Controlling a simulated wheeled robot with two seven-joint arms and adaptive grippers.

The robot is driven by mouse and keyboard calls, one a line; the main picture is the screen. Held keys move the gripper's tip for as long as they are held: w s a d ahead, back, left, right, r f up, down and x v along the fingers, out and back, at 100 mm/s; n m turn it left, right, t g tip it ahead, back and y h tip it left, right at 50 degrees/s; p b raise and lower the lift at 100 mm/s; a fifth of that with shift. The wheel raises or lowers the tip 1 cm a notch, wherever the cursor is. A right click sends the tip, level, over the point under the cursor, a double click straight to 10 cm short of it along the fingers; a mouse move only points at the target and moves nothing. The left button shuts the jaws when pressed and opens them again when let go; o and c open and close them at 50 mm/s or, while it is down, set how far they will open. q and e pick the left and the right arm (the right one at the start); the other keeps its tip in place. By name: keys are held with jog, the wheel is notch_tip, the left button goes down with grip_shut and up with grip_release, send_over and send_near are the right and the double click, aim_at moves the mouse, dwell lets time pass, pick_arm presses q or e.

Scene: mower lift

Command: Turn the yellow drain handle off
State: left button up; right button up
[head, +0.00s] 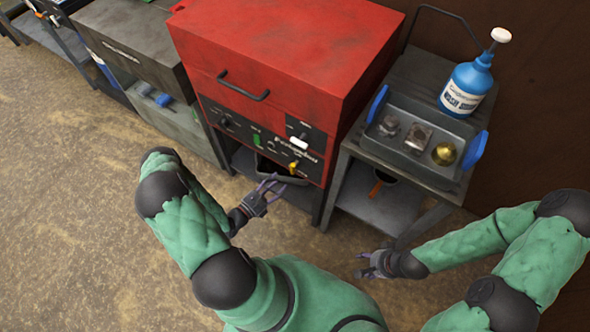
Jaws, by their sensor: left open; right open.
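The yellow drain handle (294,166) is small and sits low on the dark front panel of the red parts washer (285,62), right of centre. Its exact angle is too small to tell. My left gripper (270,186) is open and empty in front of the washer, below and left of the yellow handle and apart from it. My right gripper (364,264) is open and empty, low over the floor in front of the grey cart, well away from the handle.
A green control (257,140) and a white switch (298,143) share the panel. A black tray (285,176) is beneath it. The grey cart (432,190) at right carries a blue-handled tray (400,152) with metal parts and a blue bottle (467,88). Floor at left is clear.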

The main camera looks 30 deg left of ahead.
aim_at(292, 170)
pick_arm(q)
jog(key=b+x, duration=0.2)
jog(key=x, duration=0.6)
jog(key=shift+w+d, duration=0.1)
